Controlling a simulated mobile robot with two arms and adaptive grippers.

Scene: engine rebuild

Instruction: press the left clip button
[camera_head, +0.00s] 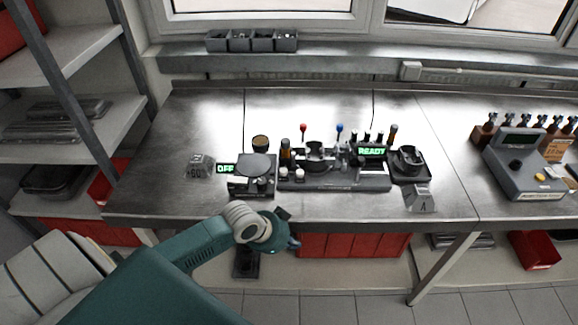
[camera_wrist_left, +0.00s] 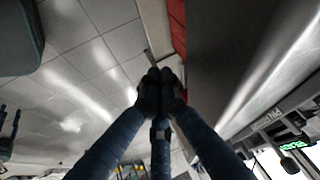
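A long dark fixture (camera_head: 335,181) stands on the steel bench, with a red-knobbed post (camera_head: 303,128), a blue-knobbed post (camera_head: 340,128) and small pale buttons (camera_head: 299,172) near its left end. Which small part is the left clip button is too small to tell. My left gripper (camera_head: 291,244) is in front of the bench's front edge, below the fixture and apart from it. In the left wrist view its blue fingers (camera_wrist_left: 160,78) meet at their dark tips with nothing visible between them. Blue finger-like parts at that view's left edge may be my right gripper (camera_wrist_left: 8,125), cut off.
A grey console (camera_head: 526,168) is far right. Red bins (camera_head: 353,245) sit beneath.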

